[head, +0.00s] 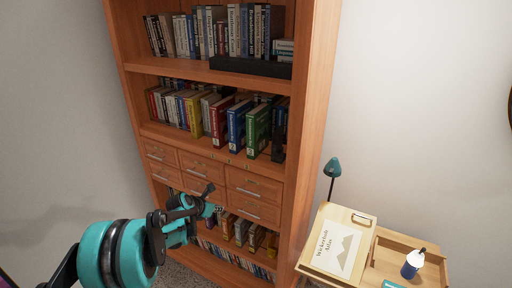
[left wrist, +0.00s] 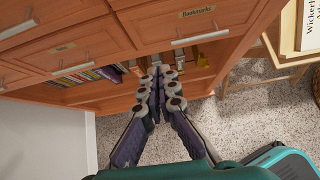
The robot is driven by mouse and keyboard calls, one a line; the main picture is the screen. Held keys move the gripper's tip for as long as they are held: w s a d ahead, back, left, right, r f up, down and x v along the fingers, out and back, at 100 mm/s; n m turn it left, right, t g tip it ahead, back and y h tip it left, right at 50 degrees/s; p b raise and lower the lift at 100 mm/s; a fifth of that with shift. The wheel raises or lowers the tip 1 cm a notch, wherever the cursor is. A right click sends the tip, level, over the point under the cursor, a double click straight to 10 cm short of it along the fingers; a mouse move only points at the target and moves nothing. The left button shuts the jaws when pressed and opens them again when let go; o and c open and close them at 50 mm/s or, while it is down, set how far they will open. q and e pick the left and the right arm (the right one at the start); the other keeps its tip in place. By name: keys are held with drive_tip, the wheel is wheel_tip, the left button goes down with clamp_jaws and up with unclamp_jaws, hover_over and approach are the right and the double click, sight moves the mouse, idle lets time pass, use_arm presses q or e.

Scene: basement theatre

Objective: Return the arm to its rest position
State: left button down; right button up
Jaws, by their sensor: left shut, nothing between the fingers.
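My left arm comes in from the lower left of the head view. Its teal and black left gripper (head: 213,198) is in front of the bookcase's lower drawers. In the left wrist view the left gripper's fingers (left wrist: 158,75) are together with nothing between them, their tips close under the drawer fronts by the lower shelf. I cannot tell from these views whether the tips touch the bookcase. My right gripper does not show in either view.
A wooden bookcase (head: 318,100) with rows of books and small drawers (head: 204,168) fills the middle. Carpet (left wrist: 110,140) lies clear below.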

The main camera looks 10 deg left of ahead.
use_arm(q)
drive_tip(key=s+d+r+m+g+y, duration=0.1)
drive_tip(key=s+d+r+m, duration=0.2)
drive_tip(key=s+r+m, duration=0.4)
drive_tip(key=s+d+r+m, duration=0.3)
drive_tip(key=s+r+m, duration=0.1)
drive_tip(key=s+m, duration=0.4)
drive_tip(key=s+d+f+m+y, duration=0.2)
drive_tip(key=s+m, duration=1.4)
drive_tip(key=s, duration=0.7)
drive_tip(key=shift+m+g, duration=0.3)
drive_tip(key=shift+m, duration=0.1)
drive_tip(key=shift+r, duration=0.1)
